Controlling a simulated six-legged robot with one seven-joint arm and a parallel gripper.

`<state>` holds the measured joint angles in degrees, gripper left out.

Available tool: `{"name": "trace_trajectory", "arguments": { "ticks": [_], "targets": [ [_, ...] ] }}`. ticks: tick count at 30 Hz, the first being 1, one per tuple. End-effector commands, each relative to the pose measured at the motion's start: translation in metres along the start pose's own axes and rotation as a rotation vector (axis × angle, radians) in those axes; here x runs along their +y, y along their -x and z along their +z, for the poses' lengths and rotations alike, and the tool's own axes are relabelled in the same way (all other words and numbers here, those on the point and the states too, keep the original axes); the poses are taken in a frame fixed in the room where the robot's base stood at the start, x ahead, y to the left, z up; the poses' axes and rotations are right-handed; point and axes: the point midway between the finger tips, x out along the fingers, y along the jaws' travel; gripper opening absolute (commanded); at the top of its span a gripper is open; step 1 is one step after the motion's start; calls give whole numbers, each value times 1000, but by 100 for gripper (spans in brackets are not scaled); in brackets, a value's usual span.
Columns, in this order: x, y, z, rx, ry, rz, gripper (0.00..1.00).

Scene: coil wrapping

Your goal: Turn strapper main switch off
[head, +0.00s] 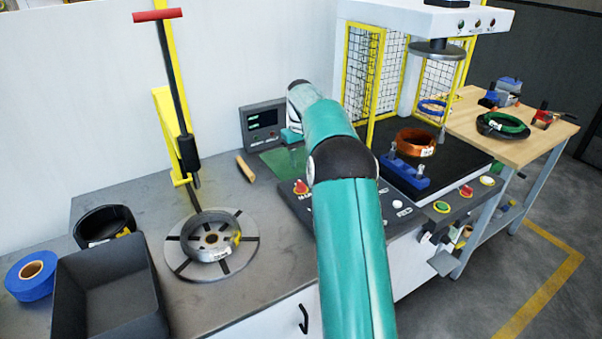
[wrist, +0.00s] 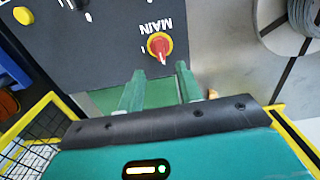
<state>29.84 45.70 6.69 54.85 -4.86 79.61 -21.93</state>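The main switch (wrist: 159,45) is a red rotary knob on a yellow round base, beside the upside-down word MAIN on a dark control panel (wrist: 90,50). A pale mark on the knob points toward the bottom of the wrist view. The switch also shows in the head view (head: 300,187), left of my arm. My gripper (wrist: 160,69) is open, with two green fingers apart and nothing between them. The knob lies just beyond the fingertips, roughly in line with the gap; I see no contact. In the head view my arm hides the fingers.
A small monitor (head: 263,122) stands behind the panel. White and yellow buttons are on the panel. To the right are yellow mesh guards (head: 363,75) and a copper coil (head: 416,142). A turntable (head: 212,245) and a dark bin (head: 108,290) are at left.

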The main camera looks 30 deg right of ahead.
Motion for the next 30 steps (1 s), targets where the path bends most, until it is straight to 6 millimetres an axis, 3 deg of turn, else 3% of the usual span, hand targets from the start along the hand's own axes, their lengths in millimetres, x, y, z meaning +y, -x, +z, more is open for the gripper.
{"name": "trace_trajectory", "arguments": {
  "ticks": [3,9,30],
  "targets": [
    [0,26,-1,3,0,1,35],
    [1,51,0,0,-1,1,35],
    [-5,61,1,3,2,3,35]
  ]
}}
